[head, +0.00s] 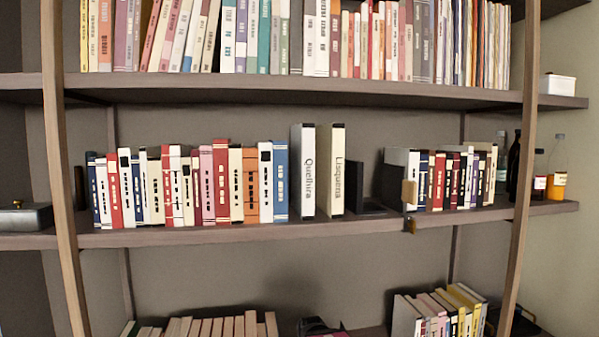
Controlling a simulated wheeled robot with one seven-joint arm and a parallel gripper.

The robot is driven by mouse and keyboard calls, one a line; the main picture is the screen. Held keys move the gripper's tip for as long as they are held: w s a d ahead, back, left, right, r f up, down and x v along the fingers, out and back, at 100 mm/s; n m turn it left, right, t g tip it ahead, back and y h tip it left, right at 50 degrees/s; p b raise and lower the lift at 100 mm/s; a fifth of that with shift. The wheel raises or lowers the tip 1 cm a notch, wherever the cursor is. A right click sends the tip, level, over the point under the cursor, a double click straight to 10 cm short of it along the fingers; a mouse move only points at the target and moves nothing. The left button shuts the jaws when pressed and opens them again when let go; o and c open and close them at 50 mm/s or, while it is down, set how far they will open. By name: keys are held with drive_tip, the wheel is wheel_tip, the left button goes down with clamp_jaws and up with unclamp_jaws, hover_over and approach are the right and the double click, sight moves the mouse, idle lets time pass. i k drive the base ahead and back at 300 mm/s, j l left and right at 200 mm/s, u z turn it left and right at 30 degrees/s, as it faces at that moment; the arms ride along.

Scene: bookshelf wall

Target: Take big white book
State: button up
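Two tall books stand upright side by side near the middle of the middle shelf. The left one is a big white book (309,171) with "Quellura" on its spine. The right one is a cream-white book (338,171) with "Lisquena" on its spine. A narrow gap shows between their spines. Both are taller than the books in the row to their left. I cannot make out my gripper in the head view.
The middle shelf (250,234) holds a row of smaller books (194,186) on the left. A dark bookend (366,205) stands right of the cream book, then more books (466,180) and bottles (557,178). Wooden uprights (518,130) frame the shelves.

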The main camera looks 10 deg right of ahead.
sight(302, 135)
drive_tip(key=k+l, duration=1.25)
drive_tip(key=k+l+u, duration=0.05)
drive_tip(key=k, duration=0.05)
